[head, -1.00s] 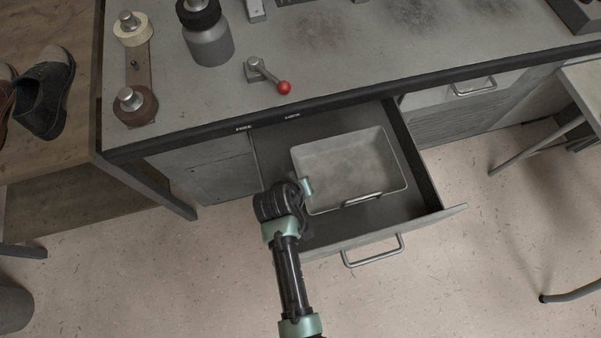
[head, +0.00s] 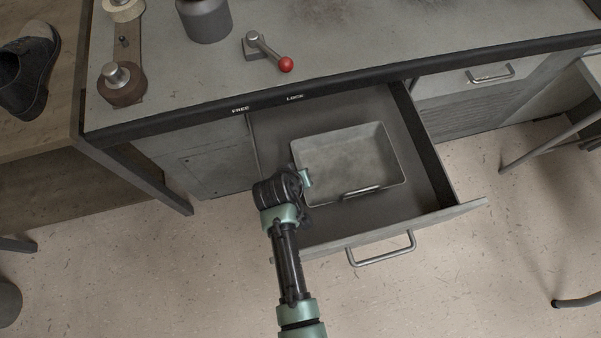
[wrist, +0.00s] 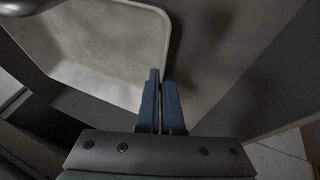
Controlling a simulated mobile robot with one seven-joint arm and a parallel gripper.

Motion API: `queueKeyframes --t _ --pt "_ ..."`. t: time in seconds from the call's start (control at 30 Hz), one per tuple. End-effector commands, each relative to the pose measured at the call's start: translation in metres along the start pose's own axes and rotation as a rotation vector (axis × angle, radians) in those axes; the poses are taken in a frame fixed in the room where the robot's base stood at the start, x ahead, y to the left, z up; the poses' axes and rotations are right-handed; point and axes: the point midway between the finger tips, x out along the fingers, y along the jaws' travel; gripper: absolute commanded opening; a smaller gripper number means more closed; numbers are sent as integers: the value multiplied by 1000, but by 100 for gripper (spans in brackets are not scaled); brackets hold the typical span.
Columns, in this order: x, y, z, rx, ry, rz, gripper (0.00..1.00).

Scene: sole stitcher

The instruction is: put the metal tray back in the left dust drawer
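The metal tray (head: 350,160) is a shallow grey pan with a handle on its front side. In the head view it is level, within the outline of the open drawer (head: 431,200). I cannot tell whether its bottom rests on the drawer floor. My gripper (head: 306,180) is at the tray's left wall, toward its front corner. In the wrist view the tray (wrist: 105,45) fills the upper left. The fingers of my gripper (wrist: 160,78) are nearly together, with the tray's rim running between their tips. The fingertips are small in the head view.
The bench top (head: 190,80) overhangs the drawer's back. A red-knobbed lever (head: 286,64) stands on it, above FREE and LOCK labels. A closed drawer (head: 470,85) is at the right. Bare drawer floor (head: 418,175) shows right of the tray. Stool legs (head: 540,140) stand at the far right.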

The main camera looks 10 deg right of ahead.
Motion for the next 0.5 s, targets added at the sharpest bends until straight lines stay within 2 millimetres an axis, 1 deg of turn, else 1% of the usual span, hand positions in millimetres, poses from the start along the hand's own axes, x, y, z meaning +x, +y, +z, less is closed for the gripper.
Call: queueKeyframes --t 0.03,0.2,0.5 --pt "0 1 -1 0 2 1 9" --pt "0 0 -1 0 1 1 38" --pt "-1 0 0 1 -1 -1 38"
